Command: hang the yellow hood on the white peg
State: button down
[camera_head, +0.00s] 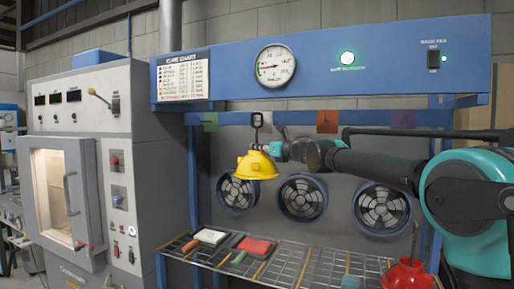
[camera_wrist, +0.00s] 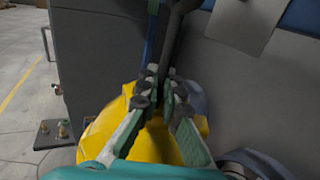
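The yellow hood (camera_head: 258,166) hangs upright in the air in front of the fan panel, with a dark stem and loop (camera_head: 257,122) above it. My gripper (camera_head: 270,150) reaches in from the right at the stem. In the wrist view, my gripper's fingers (camera_wrist: 161,92) close around the dark stem, with the yellow dome (camera_wrist: 100,128) below. The loop stands close to the blue rail in the head view; whether it touches a peg cannot be told. The white peg cannot be made out. A pale plate (camera_wrist: 246,22) shows at the upper right in the wrist view.
A blue rail carries green (camera_head: 210,122), orange-brown (camera_head: 327,121) and purple (camera_head: 403,119) tags. A red hood (camera_head: 408,276) sits at the lower right by the wire shelf (camera_head: 310,264). Several fans line the back panel.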

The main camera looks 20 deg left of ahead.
jog(key=shift+f, duration=0.9)
jog(key=c, duration=1.6)
grip_release()
jog(key=shift+c, duration=0.2)
